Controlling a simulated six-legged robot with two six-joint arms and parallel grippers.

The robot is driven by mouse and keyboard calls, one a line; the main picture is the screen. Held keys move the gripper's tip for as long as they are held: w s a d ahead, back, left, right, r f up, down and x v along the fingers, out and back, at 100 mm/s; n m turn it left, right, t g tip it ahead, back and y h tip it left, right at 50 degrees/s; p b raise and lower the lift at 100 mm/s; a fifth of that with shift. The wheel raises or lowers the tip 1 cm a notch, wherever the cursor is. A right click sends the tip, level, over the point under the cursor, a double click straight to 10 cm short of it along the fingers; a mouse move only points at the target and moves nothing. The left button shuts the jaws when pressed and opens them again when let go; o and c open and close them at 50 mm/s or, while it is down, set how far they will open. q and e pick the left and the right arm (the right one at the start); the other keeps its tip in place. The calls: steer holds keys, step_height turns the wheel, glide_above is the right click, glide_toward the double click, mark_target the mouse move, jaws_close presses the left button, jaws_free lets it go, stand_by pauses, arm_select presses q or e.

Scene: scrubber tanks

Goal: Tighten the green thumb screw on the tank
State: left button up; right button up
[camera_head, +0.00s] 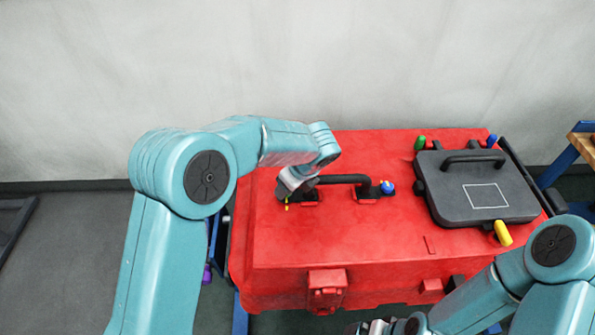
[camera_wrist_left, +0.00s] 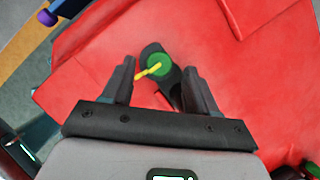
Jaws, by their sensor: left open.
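The green thumb screw (camera_wrist_left: 162,63) with a yellow pointer (camera_wrist_left: 148,72) sits on a black mount at one end of a black handle on the red tank (camera_head: 300,240). My left gripper (camera_wrist_left: 159,68) is open, with one finger on each side of the screw in the left wrist view; I cannot tell whether either finger touches it. In the head view my left gripper (camera_head: 292,188) covers the green head, and only a bit of yellow shows below it. My right gripper (camera_head: 372,327) is at the bottom edge, partly cut off, its jaws unclear.
A blue knob (camera_head: 388,187) stands at the handle's other end (camera_head: 345,179). A black lid (camera_head: 470,200) lies on the tank's right, with another green knob (camera_head: 420,143), a blue knob (camera_head: 492,140) and a yellow knob (camera_head: 503,233) around it. A grey wall stands behind.

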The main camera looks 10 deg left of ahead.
arm_select(q)
steer(key=v, duration=1.5)
steer(key=shift+r, duration=0.2)
steer(key=shift+s, duration=0.1)
